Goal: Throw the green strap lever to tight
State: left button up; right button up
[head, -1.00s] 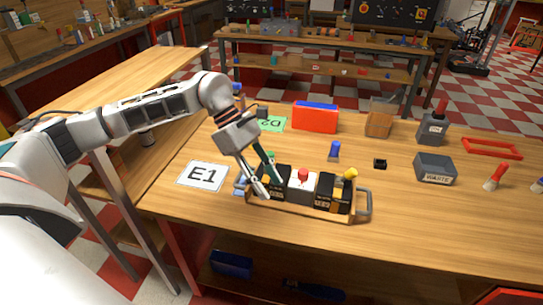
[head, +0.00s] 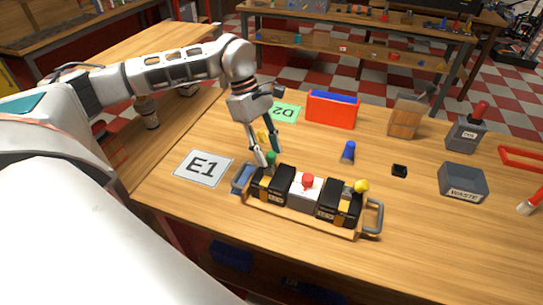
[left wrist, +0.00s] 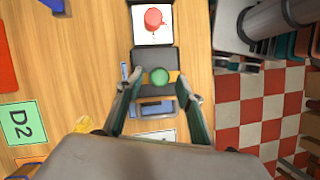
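The green strap lever shows as a round green knob (head: 271,158) at the left end of a wooden tray (head: 300,218). The knob also shows in the left wrist view (left wrist: 159,77), above a dark block with a yellow strap. My left gripper (head: 269,155) is open, pointing down at the knob. In the left wrist view, its fingertips (left wrist: 161,82) lie on either side of the knob, with gaps showing. The lever's shaft is hidden beneath the knob. A yellow knob (head: 361,186) stands at the tray's right end. My right gripper is not in view.
A white block with a red knob (head: 307,181) sits mid-tray between dark blocks. An E1 card (head: 203,168) lies left of the tray and a D2 card (head: 286,112) behind. A blue piece (head: 348,152), red bin (head: 332,110) and waste box (head: 462,182) stand on the table.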

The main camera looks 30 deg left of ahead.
pick_arm(q)
jog(key=shift+x, duration=1)
jog(key=shift+d+f, duration=0.15)
jog(key=shift+f, duration=0.1)
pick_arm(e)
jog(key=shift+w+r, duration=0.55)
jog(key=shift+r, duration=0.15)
